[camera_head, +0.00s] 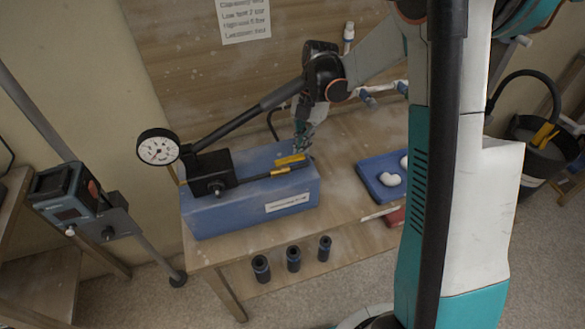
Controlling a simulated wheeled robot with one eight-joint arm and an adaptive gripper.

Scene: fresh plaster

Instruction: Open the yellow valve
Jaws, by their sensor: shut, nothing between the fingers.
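A blue box-shaped test pump (200,218) stands on the wooden table. It has a round white gauge (158,148), a black block and a long black lever slanting up to the right. A yellow valve handle (290,160) shows on top near the right end of the box. A second small yellow piece (280,172) lies just in front of it, on a dark bar. My gripper (302,148) points down at the yellow handle, shut and empty. It is close to the handle; I cannot tell whether they touch.
Several dark cylinders, such as this one (293,258), stand in front of the pump. A blue tray (375,185) with white fittings lies right of it. A laser-like device (68,193) on a stand is at left. A black bucket (540,140) stands at far right.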

